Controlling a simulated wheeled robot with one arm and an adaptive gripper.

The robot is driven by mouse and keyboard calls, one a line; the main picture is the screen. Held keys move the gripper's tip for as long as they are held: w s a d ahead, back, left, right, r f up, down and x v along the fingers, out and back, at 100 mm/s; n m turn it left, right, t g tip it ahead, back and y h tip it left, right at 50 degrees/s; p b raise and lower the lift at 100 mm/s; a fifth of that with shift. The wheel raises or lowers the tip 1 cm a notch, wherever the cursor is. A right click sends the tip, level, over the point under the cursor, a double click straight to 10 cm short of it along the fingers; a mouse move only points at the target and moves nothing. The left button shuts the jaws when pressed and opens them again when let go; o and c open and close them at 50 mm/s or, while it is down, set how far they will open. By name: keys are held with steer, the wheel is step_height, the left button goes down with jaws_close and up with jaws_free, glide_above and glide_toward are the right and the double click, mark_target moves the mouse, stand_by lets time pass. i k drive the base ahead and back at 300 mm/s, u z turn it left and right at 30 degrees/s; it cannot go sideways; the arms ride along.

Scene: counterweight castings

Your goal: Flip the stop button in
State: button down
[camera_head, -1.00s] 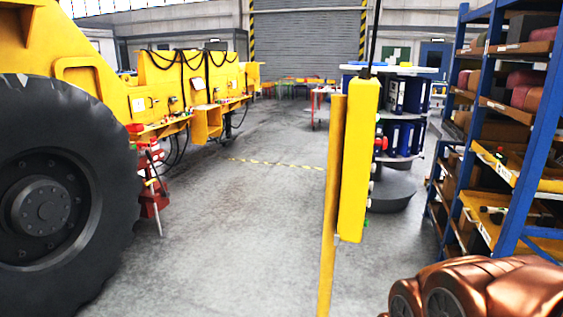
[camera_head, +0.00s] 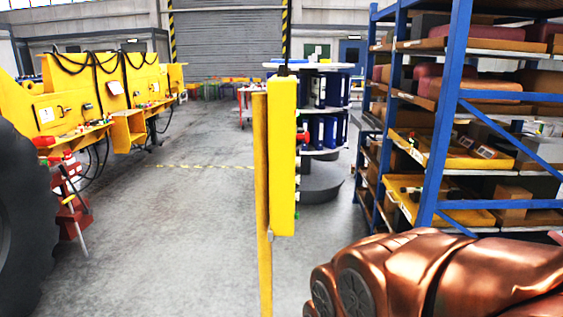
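A tall yellow control box (camera_head: 284,160) hangs in the middle of the view, beside a thin yellow post (camera_head: 262,200). A red button (camera_head: 303,136) sticks out from the right side of the box, seen edge-on. Smaller buttons show along the same side below it. The front of these buttons is turned away from me, so I cannot tell whether the red one is pressed in or out.
Blue shelving (camera_head: 440,130) with boxes and yellow trays stands close on the right. A round rack with blue binders (camera_head: 322,130) stands behind the box. A yellow vehicle (camera_head: 55,100) with a big black tyre (camera_head: 22,215) is on the left. Grey floor (camera_head: 170,230) between is clear.

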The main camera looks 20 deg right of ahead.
mark_target(305, 136)
steer(key=u, duration=2.65)
steer(key=k, duration=0.65)
steer(key=z, duration=1.6)
